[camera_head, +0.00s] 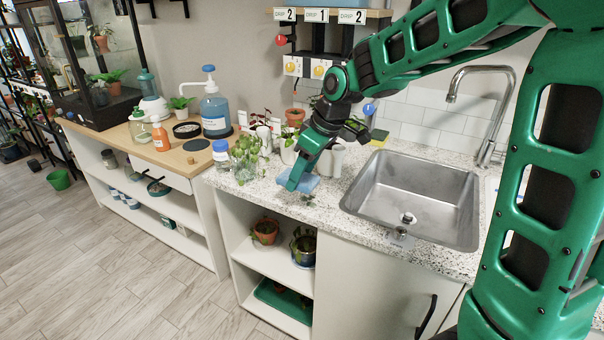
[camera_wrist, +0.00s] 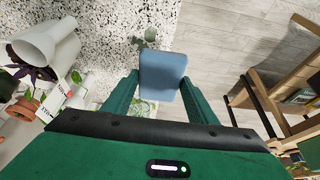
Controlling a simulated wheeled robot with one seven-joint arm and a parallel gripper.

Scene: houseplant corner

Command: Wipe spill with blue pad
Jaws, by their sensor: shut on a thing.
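My gripper (camera_head: 298,183) is shut on the blue pad (camera_head: 305,180), over the speckled counter (camera_head: 325,205) left of the sink. In the wrist view the pad (camera_wrist: 163,72) sits between the two green fingers, near the counter's front edge. I cannot tell whether it touches the counter. A small grey-green patch (camera_wrist: 150,36) shows on the counter just beyond the pad in the wrist view; it may be the spill. Part of the counter is hidden under the pad and fingers.
A steel sink (camera_head: 415,195) with a faucet (camera_head: 485,120) lies to the right. Leafy cuttings in a clear container (camera_head: 245,160) and a blue-lidded jar (camera_head: 221,154) stand left of my gripper. Open shelves lie below.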

